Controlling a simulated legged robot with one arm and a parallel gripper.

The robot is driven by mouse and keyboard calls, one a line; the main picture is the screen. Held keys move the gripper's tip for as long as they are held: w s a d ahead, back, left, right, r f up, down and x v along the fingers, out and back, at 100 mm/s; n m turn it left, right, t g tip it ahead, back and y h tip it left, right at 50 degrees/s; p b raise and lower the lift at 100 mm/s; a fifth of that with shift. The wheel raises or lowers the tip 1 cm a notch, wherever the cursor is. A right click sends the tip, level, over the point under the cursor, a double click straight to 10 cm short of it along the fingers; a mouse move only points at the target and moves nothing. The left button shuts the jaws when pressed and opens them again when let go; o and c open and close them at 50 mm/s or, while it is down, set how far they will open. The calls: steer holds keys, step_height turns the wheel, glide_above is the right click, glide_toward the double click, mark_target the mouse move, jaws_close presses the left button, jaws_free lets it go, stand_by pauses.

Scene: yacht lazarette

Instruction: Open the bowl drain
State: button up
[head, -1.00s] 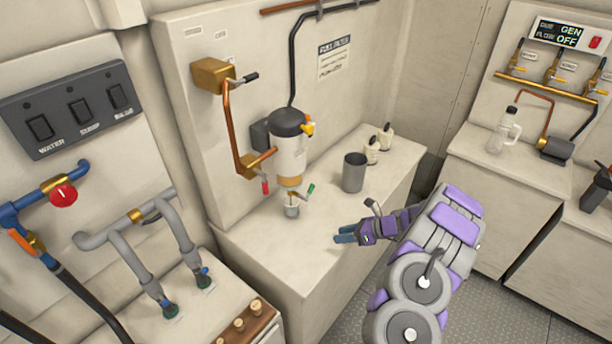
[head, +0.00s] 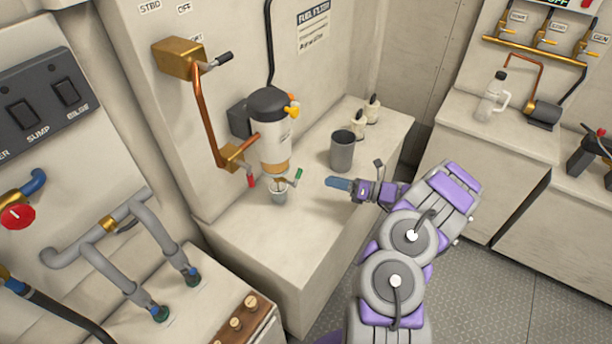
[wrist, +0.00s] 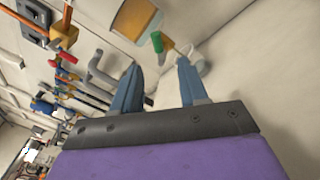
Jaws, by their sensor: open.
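The fuel filter (head: 275,140) is a white cylinder with a black cap, mounted on the wall above the counter. Its amber bowl (head: 273,168) is at the bottom and shows large in the wrist view (wrist: 135,18). The bowl drain is a small valve with a green handle (head: 298,175), just below the bowl; the green handle also shows in the wrist view (wrist: 157,42). A small grey cup (head: 279,193) stands on the counter under the drain. My gripper (head: 330,182) is open and empty, to the right of the green handle and apart from it. In the wrist view its blue fingers (wrist: 158,75) point toward the handle.
A red-handled valve (head: 251,180) is on the copper pipe left of the filter. The counter front (head: 285,240) is clear.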

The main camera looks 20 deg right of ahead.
steer(key=b+x, duration=0.1)
steer(key=x, duration=0.9)
steer(key=shift+s+a, duration=0.1)
steer(key=shift+a, duration=0.15)
